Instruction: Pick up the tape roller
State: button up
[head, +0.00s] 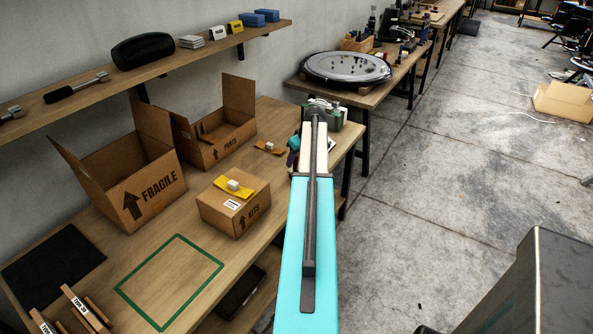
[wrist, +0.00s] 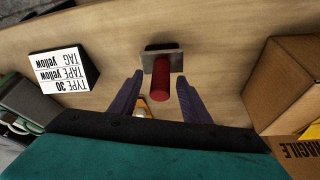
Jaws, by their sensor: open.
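In the wrist view a red cylinder (wrist: 159,93) with a square grey metal piece (wrist: 161,60) at its far end lies between my fingers; it appears to be the tape roller. My gripper (wrist: 159,76) is open, with one purple finger on each side of the red part. There are narrow gaps, and no clear contact shows. A small orange piece (wrist: 143,108) shows just left of the red part, partly hidden by my gripper. In the head view my teal arm reaches over the right end of the bench and hides the roller.
A sign reading "TYPE 30 TAPE yellow TAG yellow" (wrist: 64,68) stands left of the fingers; a cardboard box (wrist: 285,85) is at right. In the head view the "FRAGILE" box (head: 150,190), the "PARTS" box (head: 228,143) and a closed box (head: 235,205) stand on the bench (head: 90,285).

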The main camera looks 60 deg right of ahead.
grip_shut()
jog(key=shift+r, duration=0.1)
dwell(0.4)
jog(key=shift+r+b, duration=0.45)
jog(key=shift+r, duration=0.65)
jog(key=s+a+r+b, duration=0.1)
jog(key=s+a, duration=0.2)
jog(key=s, duration=0.4)
jog(key=s+a+r+b, duration=0.1)
jog(key=s+a+b, duration=0.1)
jog(key=s+a, duration=0.2)
jog(key=s, duration=0.3)
jog(key=shift+a+r, duration=0.3)
